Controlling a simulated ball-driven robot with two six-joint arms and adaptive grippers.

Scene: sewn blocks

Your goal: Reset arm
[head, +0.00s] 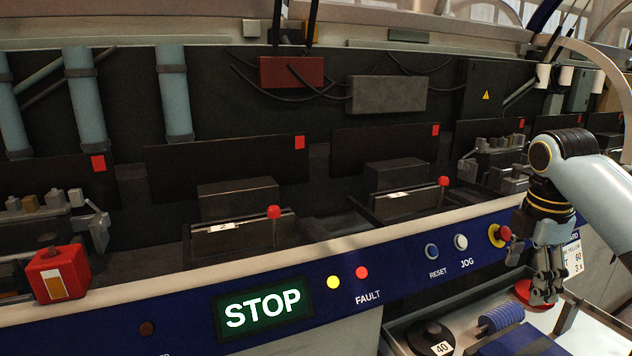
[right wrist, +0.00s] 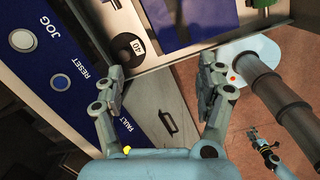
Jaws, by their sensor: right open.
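My right gripper (head: 545,298) hangs fingers down at the right of the head view, in front of the blue panel and over the tray area. In the right wrist view its two fingers (right wrist: 163,80) are spread, with nothing between them. A small dark gripper with a yellow ring, which looks like my left one (right wrist: 258,140), shows at lower right of the right wrist view; its jaws are too small to read. The blue RESET button (head: 432,251) and white JOG button (head: 460,242) are left of my right gripper; they also show in the right wrist view.
The blue panel carries a lit STOP sign (head: 262,308), a yellow lamp (head: 334,282) and a red FAULT lamp (head: 362,272). A red stop knob (head: 504,234) is close beside my right gripper. Below is a metal tray (head: 398,334) with a black spool (head: 431,338) and blue coil (head: 501,316).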

